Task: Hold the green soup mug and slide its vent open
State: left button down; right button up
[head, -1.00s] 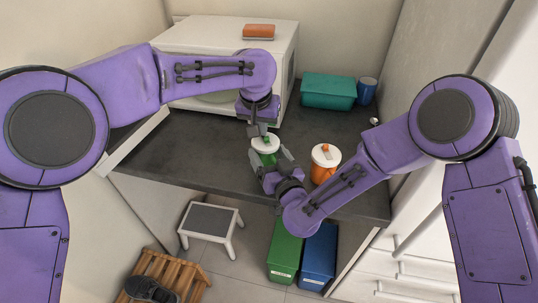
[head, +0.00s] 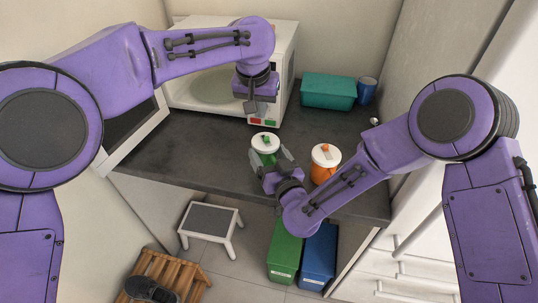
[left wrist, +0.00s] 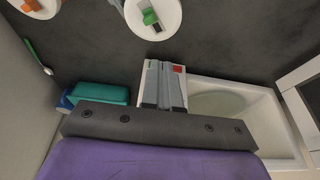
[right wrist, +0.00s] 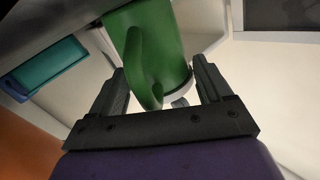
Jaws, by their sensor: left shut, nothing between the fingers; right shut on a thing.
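The green soup mug (head: 263,158) stands upright near the counter's front edge. My right gripper (head: 270,165) is shut on the mug from the front right. In the right wrist view the green handle (right wrist: 136,65) lies between the fingers, and the mug's body (right wrist: 165,35) is behind it. My left gripper (head: 257,112) is shut and empty, above and behind the mug, apart from the lid. It also shows in the left wrist view (left wrist: 163,68).
An orange mug (head: 324,172) with a white lid stands close to the right. The white microwave (head: 285,72) is behind my left gripper. A teal box (head: 328,91) and a blue cup (head: 366,92) stand at the back right. The counter's left part is clear.

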pick_arm(q)
jog(key=shift+r, duration=2.4)
pick_arm(e)
jog(key=o, duration=1)
jog(key=shift+c, duration=0.2)
jog(key=v, duration=1.2)
jog(key=shift+s, duration=0.1)
